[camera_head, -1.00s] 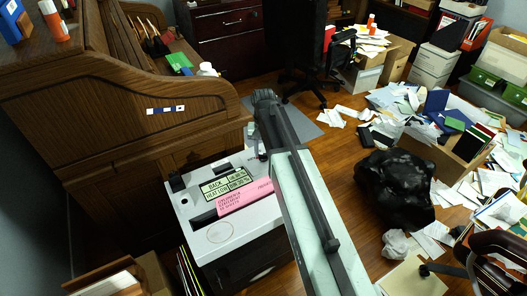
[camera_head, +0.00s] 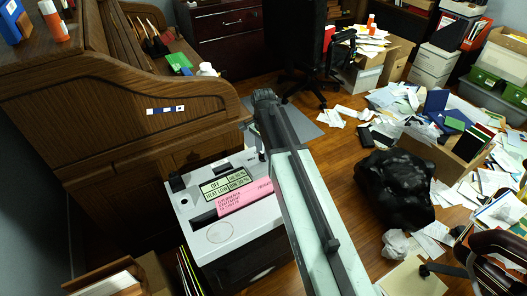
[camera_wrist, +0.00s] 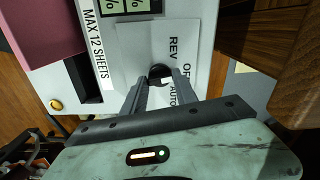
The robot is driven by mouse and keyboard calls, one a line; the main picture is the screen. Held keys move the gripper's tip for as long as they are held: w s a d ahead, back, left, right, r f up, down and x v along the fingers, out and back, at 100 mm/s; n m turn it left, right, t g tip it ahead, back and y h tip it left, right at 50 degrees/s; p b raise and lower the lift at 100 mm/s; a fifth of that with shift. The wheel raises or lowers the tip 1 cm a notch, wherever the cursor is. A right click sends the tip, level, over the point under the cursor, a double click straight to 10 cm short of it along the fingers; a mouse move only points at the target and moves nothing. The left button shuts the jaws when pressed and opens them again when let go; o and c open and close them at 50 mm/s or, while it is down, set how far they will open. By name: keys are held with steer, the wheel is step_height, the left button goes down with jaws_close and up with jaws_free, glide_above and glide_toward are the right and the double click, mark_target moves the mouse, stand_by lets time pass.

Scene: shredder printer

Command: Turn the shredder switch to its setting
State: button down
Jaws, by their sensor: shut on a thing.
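The shredder (camera_head: 240,232) has a pale grey top with a small display (camera_head: 228,186) whose top-left line appears to read OFF. In the wrist view the black switch knob (camera_wrist: 160,71) sits on a white plate marked REV, OFF and AUTO. My gripper (camera_wrist: 160,80) is shut on the knob, with one finger on each side of it. The knob's pointer is hidden between the fingers. In the head view my arm hides the knob.
A pink sheet (camera_head: 245,197) lies on the shredder top near its slot. A wooden roll-top desk (camera_head: 110,130) stands close on the left. A black bag (camera_head: 393,190) and scattered papers cover the floor at right.

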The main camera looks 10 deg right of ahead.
mark_target(263, 154)
steer(key=shift+m, duration=0.9)
steer(key=c, duration=1)
jaws_free()
steer(key=shift+o, duration=0.2)
step_height(263, 154, up, 8)
steer(key=p, duration=0.8)
steer(key=shift+f, duration=0.1)
